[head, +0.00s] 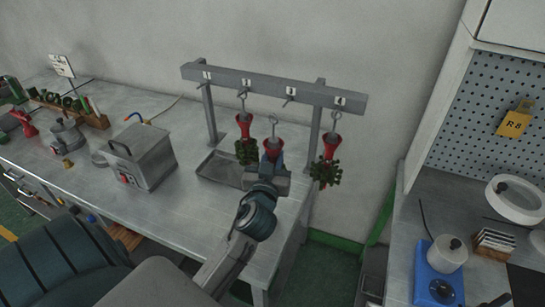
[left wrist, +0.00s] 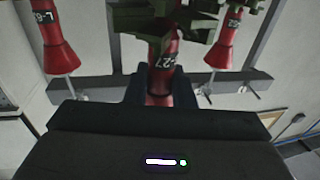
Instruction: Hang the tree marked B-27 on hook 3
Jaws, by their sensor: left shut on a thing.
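My left gripper (head: 272,172) is shut on a red wax tree (head: 272,146) with its cup end up and a wire loop on top. In the left wrist view this tree (left wrist: 160,50) shows a dark label ending in "27"; the rest of the label is hidden. Its loop is below and left of hook 3 (head: 288,100), seemingly apart from it, though depth is hard to tell. Another red tree (head: 244,124) hangs from hook 2 (head: 243,93), and one (head: 332,147) hangs from hook 4 (head: 337,113). My right gripper is not in view.
The grey rack bar (head: 225,78) carries hooks numbered 1 to 4; hook 1 (head: 202,84) is empty. A metal tray (head: 222,170) lies under the rack. A grey box machine (head: 142,158) stands to the left. The neighbouring trees hang close on both sides.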

